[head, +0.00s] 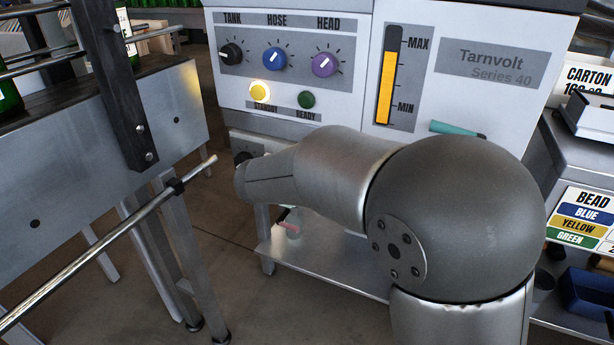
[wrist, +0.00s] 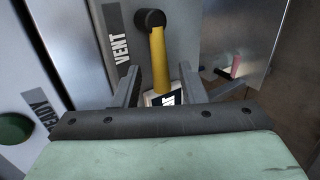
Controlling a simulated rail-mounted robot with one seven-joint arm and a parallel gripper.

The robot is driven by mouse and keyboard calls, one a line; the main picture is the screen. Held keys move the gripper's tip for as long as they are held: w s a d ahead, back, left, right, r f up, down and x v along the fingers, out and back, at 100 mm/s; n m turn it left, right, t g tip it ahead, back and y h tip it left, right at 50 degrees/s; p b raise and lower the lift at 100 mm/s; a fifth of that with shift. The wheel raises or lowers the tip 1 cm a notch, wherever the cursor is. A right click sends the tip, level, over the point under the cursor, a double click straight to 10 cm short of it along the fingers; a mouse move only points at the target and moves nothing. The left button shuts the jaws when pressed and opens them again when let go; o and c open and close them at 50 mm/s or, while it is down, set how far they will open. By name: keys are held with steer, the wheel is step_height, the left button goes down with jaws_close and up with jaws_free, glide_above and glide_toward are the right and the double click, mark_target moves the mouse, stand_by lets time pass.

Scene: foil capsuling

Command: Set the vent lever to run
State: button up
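The vent lever (wrist: 158,55) is a yellow bar on a round black pivot (wrist: 150,18) on the grey machine side in the wrist view. It points down in that picture from the pivot, its lower end over a white label (wrist: 165,98) whose lettering is mostly hidden. A "VENT" plate (wrist: 117,45) lies left of it. My gripper (wrist: 160,72) is open, with one finger on each side of the lever; I cannot tell whether either touches it. In the head view my arm hides the gripper and lever.
The Tarnvolt machine front (head: 345,60) has three knobs, a lit yellow lamp (head: 260,91) and a green one (head: 306,99). A metal conveyor frame (head: 90,165) with a rod stands at left. A low shelf (head: 325,255) lies beneath the machine, a bead sign (head: 586,218) at right.

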steer(key=p+v, duration=0.4)
steer(key=v, duration=1.3)
steer(key=shift+s+r, duration=0.1)
steer(key=s+d+r+m+g+p, duration=0.3)
steer(key=d+r+g+p, duration=0.15)
steer(key=d+p, duration=0.4)
steer(key=s+d+r+m+g+p, duration=0.3)
steer(key=d+r+p, duration=0.2)
steer(key=d+p, duration=0.4)
steer(key=s+d+r+m+g+y+p, duration=0.3)
steer(key=s+d+r+m+p, duration=0.4)
steer(key=s+p, duration=0.5)
steer(key=shift+r+y+p, duration=0.5)
steer(key=shift+y+p, duration=0.3)
steer(key=shift+y, duration=0.1)
steer(key=shift+w, duration=0.1)
